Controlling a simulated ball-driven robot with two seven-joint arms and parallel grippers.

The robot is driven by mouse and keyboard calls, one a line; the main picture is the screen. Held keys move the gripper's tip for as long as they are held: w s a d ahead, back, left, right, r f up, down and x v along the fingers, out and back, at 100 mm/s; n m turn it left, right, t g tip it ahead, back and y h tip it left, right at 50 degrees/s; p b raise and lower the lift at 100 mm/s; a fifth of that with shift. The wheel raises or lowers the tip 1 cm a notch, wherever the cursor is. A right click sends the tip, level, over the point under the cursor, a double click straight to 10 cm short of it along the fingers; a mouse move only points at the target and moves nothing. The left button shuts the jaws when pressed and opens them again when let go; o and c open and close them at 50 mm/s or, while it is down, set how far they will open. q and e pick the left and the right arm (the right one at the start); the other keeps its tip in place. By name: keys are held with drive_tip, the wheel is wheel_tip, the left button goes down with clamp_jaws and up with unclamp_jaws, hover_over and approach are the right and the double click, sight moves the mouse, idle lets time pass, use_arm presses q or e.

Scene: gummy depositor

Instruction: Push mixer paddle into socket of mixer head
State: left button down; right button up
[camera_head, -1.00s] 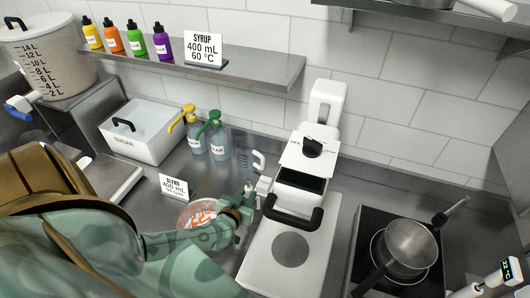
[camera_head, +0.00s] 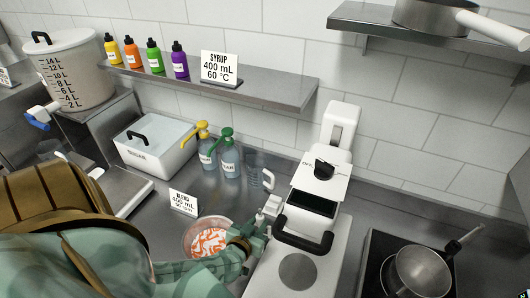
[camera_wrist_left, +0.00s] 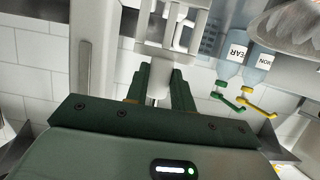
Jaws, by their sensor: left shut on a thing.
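The mixer paddle (camera_wrist_left: 172,28), a white barred frame on a short shaft, is in my left gripper (camera_wrist_left: 158,92). The green fingers are shut around its shaft. In the head view my left gripper (camera_head: 258,228) is just left of the mixer, with the white paddle (camera_head: 270,207) partly showing above it. The mixer head (camera_head: 322,172) is white and has a black OFF dial. The socket under the head is hidden.
A bowl of orange and white pieces (camera_head: 188,237) sits left of my gripper. Behind it are a blend sign (camera_head: 183,202), a clear jug (camera_head: 258,176) and two pump bottles (camera_head: 229,160). A pan (camera_head: 423,270) on a hob stands at the right.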

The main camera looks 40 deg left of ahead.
use_arm(q)
drive_tip(key=d+r+b, duration=0.1)
drive_tip(key=d+b, duration=0.7)
drive_tip(key=d, duration=0.8)
drive_tip(key=shift+s+d+r, duration=0.2)
drive_tip(key=shift+r, duration=0.05)
wheel_tip(320, 180, up, 6)
drive_tip(key=p, duration=1)
drive_tip(key=shift+r, duration=0.15)
drive_tip(key=shift+r, duration=0.1)
wheel_tip(320, 180, up, 3)
drive_tip(key=p, duration=0.4)
drive_tip(key=shift+p, duration=0.4)
